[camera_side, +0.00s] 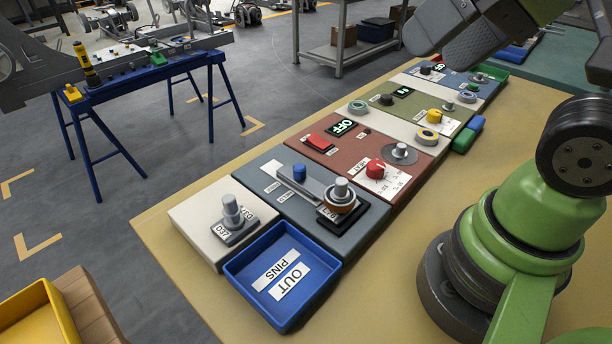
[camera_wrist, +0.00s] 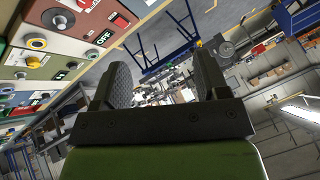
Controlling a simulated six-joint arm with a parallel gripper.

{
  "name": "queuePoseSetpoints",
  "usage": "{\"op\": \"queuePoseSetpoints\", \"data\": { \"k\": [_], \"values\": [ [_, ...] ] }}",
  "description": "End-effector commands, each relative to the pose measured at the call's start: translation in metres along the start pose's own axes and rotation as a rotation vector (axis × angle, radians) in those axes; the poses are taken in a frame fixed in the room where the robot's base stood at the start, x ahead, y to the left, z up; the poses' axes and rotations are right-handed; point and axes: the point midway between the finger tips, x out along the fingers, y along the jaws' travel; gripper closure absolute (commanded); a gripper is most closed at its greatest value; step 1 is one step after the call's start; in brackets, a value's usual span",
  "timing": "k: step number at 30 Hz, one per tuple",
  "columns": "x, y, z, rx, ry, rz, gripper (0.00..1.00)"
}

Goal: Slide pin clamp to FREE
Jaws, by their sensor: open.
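A blue knob (camera_side: 299,173) stands at the far left end of a long grey bar (camera_side: 312,186) on the slate-blue panel (camera_side: 297,214) in the side view. Small white labels lie beside the bar, too small to read. At the bar's near right end a grey pin (camera_side: 341,187) stands in a copper-coloured ring on a dark base. I cannot tell from lettering which part is the pin clamp. My gripper (camera_wrist: 165,85) is open and empty in the wrist view, its two dark fingers wide apart. It is away from the panels and touches nothing.
A blue OUT PINS tray (camera_side: 328,264) sits in front of the slate panel. A white panel (camera_side: 195,212) with a grey knob (camera_side: 231,211) is left. A red-brown panel (camera_side: 352,150) with a red rocker and red dial lies behind. The tan tabletop (camera_side: 400,270) is clear nearby.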

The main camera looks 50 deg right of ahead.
Motion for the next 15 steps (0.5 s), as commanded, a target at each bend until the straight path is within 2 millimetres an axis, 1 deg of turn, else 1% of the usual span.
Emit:
{"op": "queuePoseSetpoints", "data": {
  "k": [1, 2, 5, 8, 11, 14, 15],
  "values": [
    [0.001, -0.001, -0.002, 0.0, -0.007, 0.004, 0.44],
    [0.002, -0.001, -0.004, -0.001, -0.014, 0.008, 0.5],
    [0.01, -0.004, -0.015, -0.003, -0.055, 0.032, 0.5],
    [0.026, -0.009, -0.033, -0.008, -0.12, 0.072, 0.5],
    [0.05, -0.012, -0.051, -0.015, -0.192, 0.118, 0.5],
    [0.079, -0.014, -0.066, -0.026, -0.262, 0.164, 0.5],
    [0.092, -0.014, -0.071, -0.032, -0.289, 0.182, 0.5]
  ]
}}
